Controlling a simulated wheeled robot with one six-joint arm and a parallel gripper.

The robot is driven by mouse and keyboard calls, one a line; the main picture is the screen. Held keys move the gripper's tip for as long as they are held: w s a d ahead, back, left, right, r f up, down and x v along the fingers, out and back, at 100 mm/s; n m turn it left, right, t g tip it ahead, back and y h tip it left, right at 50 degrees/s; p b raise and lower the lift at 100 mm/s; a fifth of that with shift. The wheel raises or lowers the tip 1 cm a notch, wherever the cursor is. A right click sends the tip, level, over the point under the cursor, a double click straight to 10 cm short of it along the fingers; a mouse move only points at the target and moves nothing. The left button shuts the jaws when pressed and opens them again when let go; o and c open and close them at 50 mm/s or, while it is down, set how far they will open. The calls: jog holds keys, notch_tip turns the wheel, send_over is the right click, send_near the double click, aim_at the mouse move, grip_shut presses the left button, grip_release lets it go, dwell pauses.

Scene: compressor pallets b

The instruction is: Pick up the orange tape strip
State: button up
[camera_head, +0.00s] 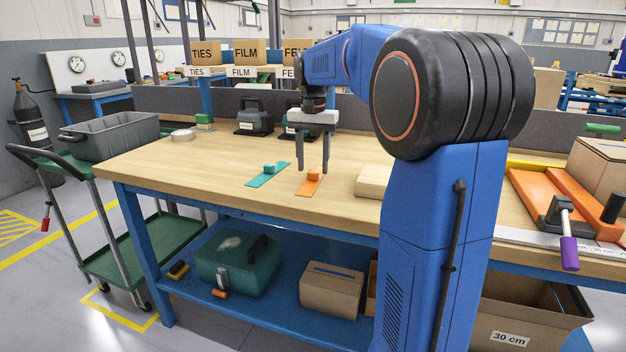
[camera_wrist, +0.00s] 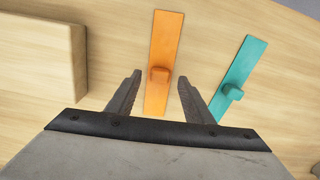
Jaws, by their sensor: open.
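The orange tape strip (camera_head: 309,184) lies flat on the wooden workbench, with a small orange block-like grip standing on it. It also shows in the wrist view (camera_wrist: 165,45), running lengthwise between the fingers. My gripper (camera_head: 313,169) points down over the strip, with its fingers apart and nothing between them held. In the wrist view the fingertips (camera_wrist: 160,80) sit on either side of the strip's raised grip, which is roughly centred between them. Whether the fingertips are level with the grip cannot be told.
A teal strip (camera_head: 268,174) with its own raised grip lies just left of the orange one; it also shows in the wrist view (camera_wrist: 239,75). A pale wooden block (camera_head: 372,180) lies to the right. Dark machines (camera_head: 254,120) stand behind. The bench front is clear.

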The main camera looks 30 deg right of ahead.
jog(key=shift+f, duration=1)
jog(key=c, duration=1.1)
